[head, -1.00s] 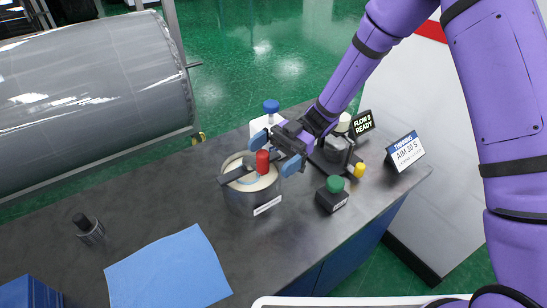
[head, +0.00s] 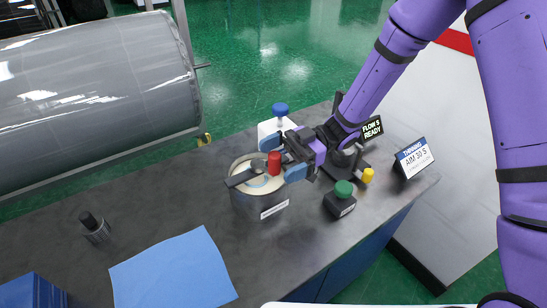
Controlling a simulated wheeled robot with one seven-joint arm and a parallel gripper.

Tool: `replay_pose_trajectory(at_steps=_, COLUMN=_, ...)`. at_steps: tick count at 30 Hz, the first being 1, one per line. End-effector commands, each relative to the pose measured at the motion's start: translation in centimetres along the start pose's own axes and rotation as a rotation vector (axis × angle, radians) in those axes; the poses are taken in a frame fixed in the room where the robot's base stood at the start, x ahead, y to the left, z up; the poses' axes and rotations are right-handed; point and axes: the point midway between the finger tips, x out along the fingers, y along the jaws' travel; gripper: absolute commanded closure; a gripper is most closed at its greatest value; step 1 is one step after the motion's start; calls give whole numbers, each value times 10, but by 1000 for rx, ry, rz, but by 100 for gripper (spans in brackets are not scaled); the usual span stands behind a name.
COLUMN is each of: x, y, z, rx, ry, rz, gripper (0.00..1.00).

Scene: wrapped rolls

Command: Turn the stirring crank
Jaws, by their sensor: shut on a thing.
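A round metal pot (head: 255,205) with a pale rim and pale contents stands on the dark bench in the head view. A dark crank bar (head: 241,178) lies across its top, with an upright red handle (head: 274,164) near the rim on the far right side. My gripper (head: 281,158) is shut on the red handle, its blue fingertips on either side of it. The gripper reaches in from the right. Part of the handle's contact with the fingers is hard to see.
A white bottle with a blue cap (head: 280,110) stands just behind the gripper. A green-capped dark jar (head: 341,203), a stand with a yellow knob (head: 367,175) and a sign (head: 413,157) are at right.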

Motion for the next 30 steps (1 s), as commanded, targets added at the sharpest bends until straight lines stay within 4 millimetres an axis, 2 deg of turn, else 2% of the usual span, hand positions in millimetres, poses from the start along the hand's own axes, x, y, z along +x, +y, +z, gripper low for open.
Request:
replay_pose_trajectory(at_steps=1, x=-21, y=-69, z=-3, rx=20, ry=17, rz=-243, gripper=18)
replay_pose_trajectory(at_steps=8, x=-25, y=-82, z=-4, rx=20, ry=17, rz=-243, gripper=18)
replay_pose_trajectory(at_steps=9, x=-26, y=-84, z=-4, rx=19, ry=16, rz=-242, gripper=35)
replay_pose_trajectory(at_steps=10, x=-26, y=-86, z=-4, rx=19, ry=16, rz=-243, gripper=41)
replay_pose_trajectory(at_steps=30, x=-32, y=-116, z=-4, rx=20, ry=16, rz=-246, gripper=41)
